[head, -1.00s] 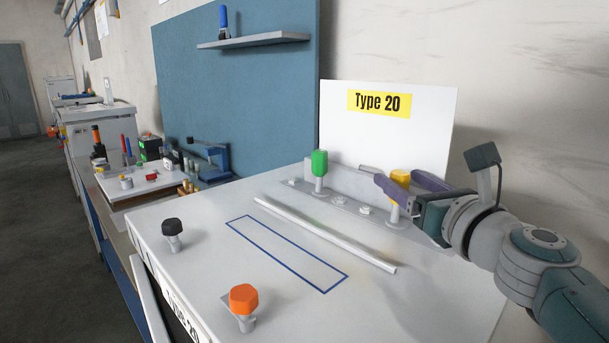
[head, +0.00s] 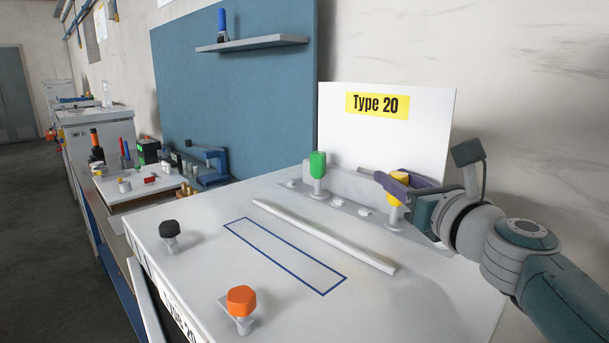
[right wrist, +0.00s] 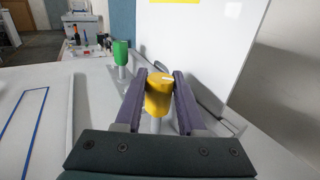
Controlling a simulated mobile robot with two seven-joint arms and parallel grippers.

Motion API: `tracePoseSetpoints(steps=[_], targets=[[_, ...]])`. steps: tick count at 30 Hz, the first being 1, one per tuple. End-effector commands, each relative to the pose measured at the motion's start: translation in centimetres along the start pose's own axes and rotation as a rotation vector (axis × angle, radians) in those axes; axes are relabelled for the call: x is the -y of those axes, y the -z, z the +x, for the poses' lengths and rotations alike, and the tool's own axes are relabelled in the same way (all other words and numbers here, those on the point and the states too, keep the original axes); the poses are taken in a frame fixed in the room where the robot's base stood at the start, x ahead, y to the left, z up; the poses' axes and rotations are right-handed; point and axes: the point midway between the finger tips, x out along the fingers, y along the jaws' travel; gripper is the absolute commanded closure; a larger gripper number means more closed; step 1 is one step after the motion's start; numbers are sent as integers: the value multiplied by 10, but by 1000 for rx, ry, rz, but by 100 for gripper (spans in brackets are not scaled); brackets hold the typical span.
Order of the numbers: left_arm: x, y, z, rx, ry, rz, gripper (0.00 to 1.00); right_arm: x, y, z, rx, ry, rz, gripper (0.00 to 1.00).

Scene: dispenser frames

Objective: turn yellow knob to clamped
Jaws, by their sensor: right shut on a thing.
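The yellow knob (head: 396,194) stands on a grey post at the back right of the white worktop, in front of the white "Type 20" panel (head: 400,130). My right gripper (head: 397,183) is shut on it, one purple finger on each side. In the right wrist view the yellow knob (right wrist: 159,94) sits between the two fingers, with a small white mark on its top. The fingers hide part of its sides. My left gripper is not in view.
A green knob (head: 318,166) stands left of the yellow one on the same rail. A black knob (head: 170,229) and an orange knob (head: 241,301) stand at the front. A pale rod (head: 320,234) lies beside a blue-outlined rectangle (head: 245,247).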

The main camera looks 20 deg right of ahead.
Motion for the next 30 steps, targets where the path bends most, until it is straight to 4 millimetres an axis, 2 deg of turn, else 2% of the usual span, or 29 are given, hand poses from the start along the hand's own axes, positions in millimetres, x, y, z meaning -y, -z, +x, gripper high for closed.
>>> tracePoseSetpoints(steps=[3,11,23,30], targets=[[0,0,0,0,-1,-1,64,0,0,0,0,0,0,100],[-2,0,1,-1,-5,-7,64,1,1,0,0,-18,-2,100],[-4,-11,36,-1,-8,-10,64,1,5,1,1,-375,-3,100],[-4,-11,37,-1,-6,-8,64,0,0,0,-1,-425,-1,100]])
